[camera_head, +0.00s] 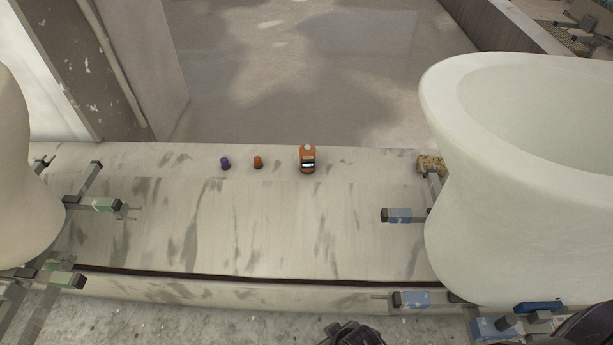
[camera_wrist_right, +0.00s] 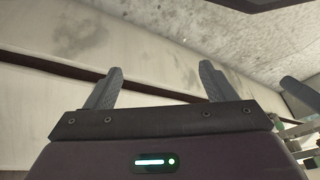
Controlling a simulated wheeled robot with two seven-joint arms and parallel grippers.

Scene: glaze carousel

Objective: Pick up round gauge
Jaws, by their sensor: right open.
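An orange instrument (camera_head: 307,158) with a pale round spot on top and a small lit display stands on the stained pale ledge (camera_head: 260,225), near its back edge. It is the only gauge-like thing I can make out. My right gripper (camera_wrist_right: 161,68) is open in the right wrist view, with nothing between its two grey fingers. The ledge and the floor show beyond the fingers, and the instrument is not in that view. I see no fingers of my left gripper in either view.
A purple cap-like piece (camera_head: 225,163) and a small orange-brown one (camera_head: 258,162) stand left of the instrument. A large white basin (camera_head: 520,190) on clamps stands at the right, another pale form (camera_head: 20,170) at the left. The ledge's middle is clear.

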